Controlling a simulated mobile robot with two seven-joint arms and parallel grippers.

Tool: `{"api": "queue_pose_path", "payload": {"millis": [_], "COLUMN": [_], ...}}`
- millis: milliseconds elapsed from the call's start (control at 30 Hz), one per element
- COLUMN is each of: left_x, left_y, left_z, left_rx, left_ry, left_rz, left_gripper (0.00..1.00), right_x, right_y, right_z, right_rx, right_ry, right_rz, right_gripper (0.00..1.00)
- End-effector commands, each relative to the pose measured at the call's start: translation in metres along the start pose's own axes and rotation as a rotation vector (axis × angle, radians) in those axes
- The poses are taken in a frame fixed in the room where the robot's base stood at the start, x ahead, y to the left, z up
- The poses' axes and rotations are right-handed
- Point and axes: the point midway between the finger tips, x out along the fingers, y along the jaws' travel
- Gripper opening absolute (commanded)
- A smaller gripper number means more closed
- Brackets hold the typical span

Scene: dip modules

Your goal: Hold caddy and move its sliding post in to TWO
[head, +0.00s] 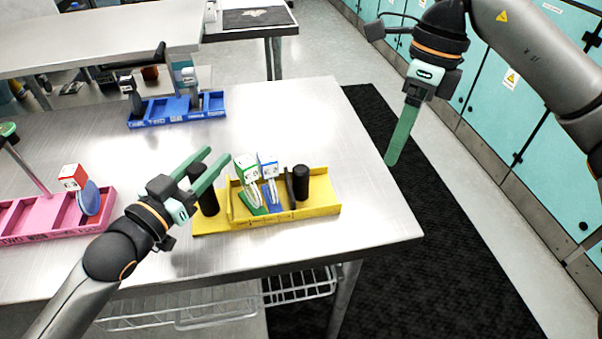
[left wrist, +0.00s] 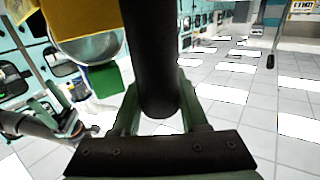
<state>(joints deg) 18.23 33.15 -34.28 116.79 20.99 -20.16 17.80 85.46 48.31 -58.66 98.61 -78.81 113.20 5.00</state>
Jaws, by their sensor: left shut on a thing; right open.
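The yellow caddy (head: 318,207) stands near the front right of the metal table. A black upright post (head: 208,203) is at its left end, and another black post (head: 301,178) is at its right end, beside a thin dark upright plate. Between them are a green-and-white cube-headed piece (head: 246,168) and a blue-and-white one (head: 268,166). My left gripper (head: 214,158) is shut on the left black post, which also shows between its fingers in the left wrist view (left wrist: 158,80). My right gripper (head: 392,160) is open and empty, pointing down beyond the table's right edge; its fingers overlap from this side.
A blue caddy (head: 150,118) stands at the back of the table. A pink caddy (head: 30,232) with a red-topped cube piece (head: 73,177) and a blue disc (head: 90,198) is at the left. Teal lockers (head: 545,125) line the right wall.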

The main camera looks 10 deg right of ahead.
Motion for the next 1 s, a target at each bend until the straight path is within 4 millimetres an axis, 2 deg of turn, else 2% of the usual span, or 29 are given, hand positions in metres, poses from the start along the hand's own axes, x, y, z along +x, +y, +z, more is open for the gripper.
{"api": "queue_pose_path", "payload": {"millis": [33,300,500,600,767,1000], "left_x": [0.0,0.0,0.0,0.0,0.0,0.0], "left_y": [0.0,0.0,0.0,0.0,0.0,0.0], "left_z": [0.001,0.0,0.001,0.001,0.001,0.001], "left_rx": [0.001,0.001,0.001,0.0,0.0,0.0], "left_ry": [-0.001,-0.001,-0.001,-0.001,-0.001,-0.001], "left_rz": [0.0,0.0,0.0,0.0,0.0,0.0], "left_gripper": [0.0,0.0,0.0,0.0,0.0,0.0], "right_x": [-0.003,0.011,0.018,0.019,0.029,0.072], "right_y": [0.004,0.023,0.033,0.035,0.034,0.027], "right_z": [0.019,0.098,0.136,0.144,0.147,0.142], "right_rx": [-0.066,-0.442,-0.642,-0.691,-0.716,-0.714], "right_ry": [-0.006,0.055,0.108,0.125,0.133,0.135], "right_rz": [-0.007,-0.051,-0.106,-0.122,-0.127,-0.124], "right_gripper": [0.69,0.69,0.69,0.69,0.69,0.69]}}
